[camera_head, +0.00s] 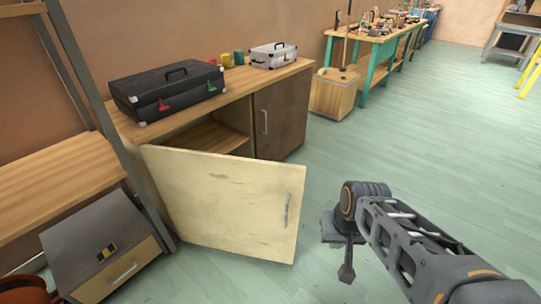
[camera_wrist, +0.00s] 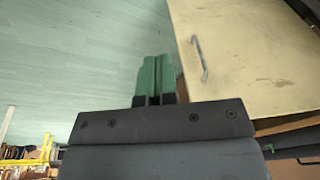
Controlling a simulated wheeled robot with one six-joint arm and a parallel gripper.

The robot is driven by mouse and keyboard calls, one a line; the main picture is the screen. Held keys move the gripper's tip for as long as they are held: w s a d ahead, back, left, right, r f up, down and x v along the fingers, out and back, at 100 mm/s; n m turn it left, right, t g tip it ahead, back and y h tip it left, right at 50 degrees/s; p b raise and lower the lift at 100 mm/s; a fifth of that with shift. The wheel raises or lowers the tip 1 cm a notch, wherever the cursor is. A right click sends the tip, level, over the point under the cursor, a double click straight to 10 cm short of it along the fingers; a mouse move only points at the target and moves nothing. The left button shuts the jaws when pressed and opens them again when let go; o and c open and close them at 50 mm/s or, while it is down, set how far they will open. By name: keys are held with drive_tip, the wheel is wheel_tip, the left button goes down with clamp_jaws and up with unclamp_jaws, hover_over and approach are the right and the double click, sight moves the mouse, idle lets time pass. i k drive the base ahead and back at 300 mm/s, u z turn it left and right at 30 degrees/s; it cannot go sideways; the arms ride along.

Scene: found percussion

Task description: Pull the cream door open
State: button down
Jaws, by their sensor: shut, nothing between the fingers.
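The cream door (camera_head: 222,200) stands swung wide open from the low wooden cabinet, showing an open shelf space behind it. Its grey bar handle (camera_head: 287,210) is near the free edge. My gripper (camera_head: 346,272) is to the right of the door's free edge, apart from the handle, low over the floor. In the wrist view my gripper's green fingers (camera_wrist: 156,76) are together with nothing between them. The cream door (camera_wrist: 250,60) and its handle (camera_wrist: 200,58) lie to the right of the fingers there.
A black case (camera_head: 168,90), cups (camera_head: 238,58) and a silver case (camera_head: 272,56) stand on the cabinet top. A brown door (camera_head: 282,115) beside the opening is shut. A grey drawer unit (camera_head: 100,245) stands at left. The green floor (camera_head: 440,130) to the right is clear.

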sight(239, 205)
drive_tip(key=u, duration=0.2)
drive_tip(key=i, duration=0.7)
drive_tip(key=u, duration=0.65)
